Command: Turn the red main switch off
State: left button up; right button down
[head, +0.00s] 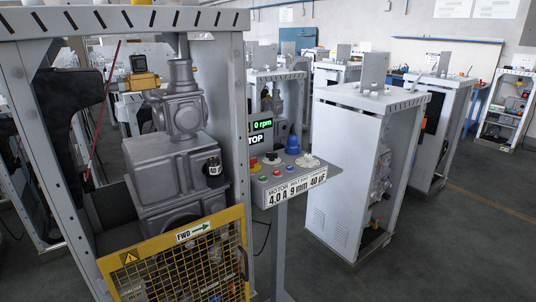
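A grey control panel (296,181) stands on a post in the middle of the view, in front of the dispenser frame. A dark rotary knob with a little red and yellow (271,158) sits near its back left edge; it may be the red main switch, but its position is too small to read. A small red button (277,172) and a green button (262,178) sit on the sloped face. A blue dome (293,144) and a pale round knob (308,161) are farther right. Neither of my grippers is in view.
A dispenser frame with grey machinery (165,150) and a yellow mesh guard (180,262) stands left of the panel. A display reading 0 rpm (262,125) is behind the panel. A grey cabinet (335,170) stands to the right. Open floor (450,240) lies farther right.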

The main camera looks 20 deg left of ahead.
aim_at(253, 160)
jog(key=u, duration=0.35)
jog(key=i, duration=0.6)
jog(key=z, duration=1.25)
jog(key=i, duration=1.35)
jog(key=u, duration=2.75)
